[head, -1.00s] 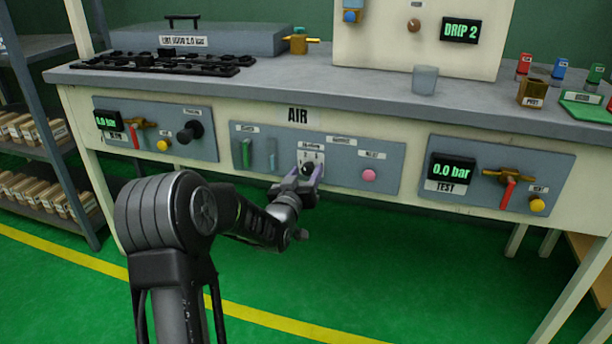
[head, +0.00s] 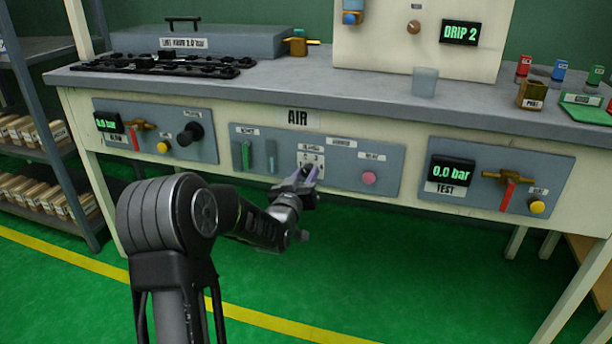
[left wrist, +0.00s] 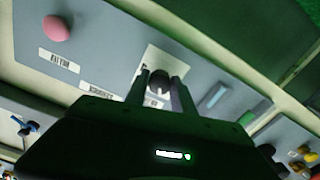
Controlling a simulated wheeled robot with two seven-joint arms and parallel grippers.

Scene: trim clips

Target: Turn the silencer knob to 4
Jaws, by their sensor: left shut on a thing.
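The silencer knob is a small dark round knob on a white numbered plate (head: 312,156) in the middle of the AIR panel. In the left wrist view the dark knob (left wrist: 160,82) sits between my two fingers, with the white plate behind it. My left gripper (head: 306,174) is shut on the knob, and its fingers hide most of it in the head view. In the left wrist view the gripper (left wrist: 160,88) is rolled relative to the panel. The knob's exact setting cannot be read. My right gripper is not in view.
On the same AIR panel (head: 400,155), green and grey-blue sliders (head: 271,156) stand left of the knob and a pink button (head: 369,178) stands to the right. The TEST panel (head: 480,210) is further right. The bench top (head: 320,85) overhangs above; the floor in front is clear.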

